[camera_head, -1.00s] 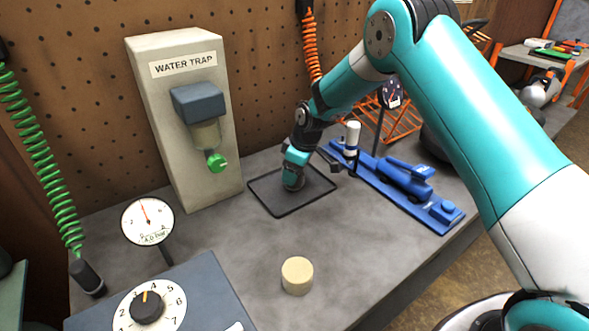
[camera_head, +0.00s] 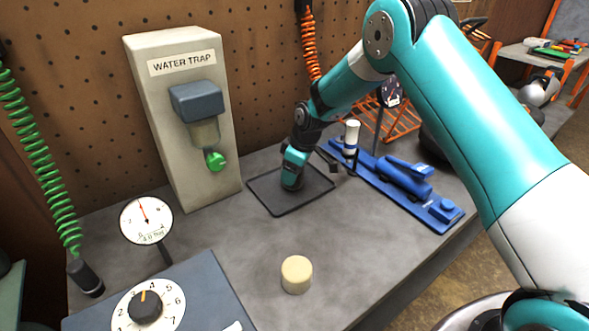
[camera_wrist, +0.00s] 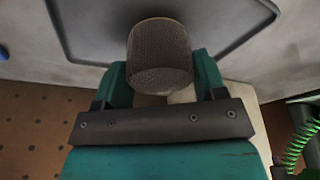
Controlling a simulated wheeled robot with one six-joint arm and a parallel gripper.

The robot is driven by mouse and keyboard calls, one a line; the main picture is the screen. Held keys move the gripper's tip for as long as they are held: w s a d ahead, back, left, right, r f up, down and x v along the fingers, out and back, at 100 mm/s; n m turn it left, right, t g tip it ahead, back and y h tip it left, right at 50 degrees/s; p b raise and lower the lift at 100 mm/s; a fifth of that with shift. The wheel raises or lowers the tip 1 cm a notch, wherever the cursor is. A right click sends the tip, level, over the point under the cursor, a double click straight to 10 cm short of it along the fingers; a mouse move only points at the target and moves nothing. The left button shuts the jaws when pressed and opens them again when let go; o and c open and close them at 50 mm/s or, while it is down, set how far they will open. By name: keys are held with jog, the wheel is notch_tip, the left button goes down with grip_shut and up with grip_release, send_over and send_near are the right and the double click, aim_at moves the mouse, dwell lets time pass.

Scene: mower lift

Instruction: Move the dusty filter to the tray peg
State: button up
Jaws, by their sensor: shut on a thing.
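The dusty filter (camera_wrist: 160,55) is a dark grey-brown cylinder with a mesh side. In the wrist view it sits between the teal fingers of my gripper (camera_wrist: 162,84), which is shut on it. In the head view my gripper (camera_head: 292,180) is over the dark-rimmed tray (camera_head: 285,210), and the filter is mostly hidden by it there. The tray's rim also shows in the wrist view (camera_wrist: 70,45). Whether the filter touches the tray, I cannot tell. The tray peg cannot be made out.
A cream cylinder (camera_head: 297,274) stands on the bench in front. The water trap housing (camera_head: 185,120) stands left of the tray, and a blue tool rail (camera_head: 400,190) lies to the right. A gauge (camera_head: 146,220) and a dial box (camera_head: 195,290) are at the left front.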

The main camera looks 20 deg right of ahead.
jog(key=shift+f, duration=0.35)
jog(key=o, duration=0.8)
jog(key=shift+c, duration=0.2)
jog(key=p+v, duration=0.6)
jog(key=v, duration=0.5)
jog(key=shift+p, duration=0.3)
jog(key=s+a+r+m+y, duration=0.1)
jog(key=s+a+r, duration=0.2)
jog(key=s+r, duration=0.55)
jog(key=s+a+r+m, duration=0.1)
jog(key=s+a+r, duration=0.2)
jog(key=s+r, duration=0.55)
jog(key=s+r+m+g+y, duration=0.1)
jog(key=s+r+g, duration=0.1)
jog(key=s, duration=1.8)
jog(key=shift+a, duration=0.3)
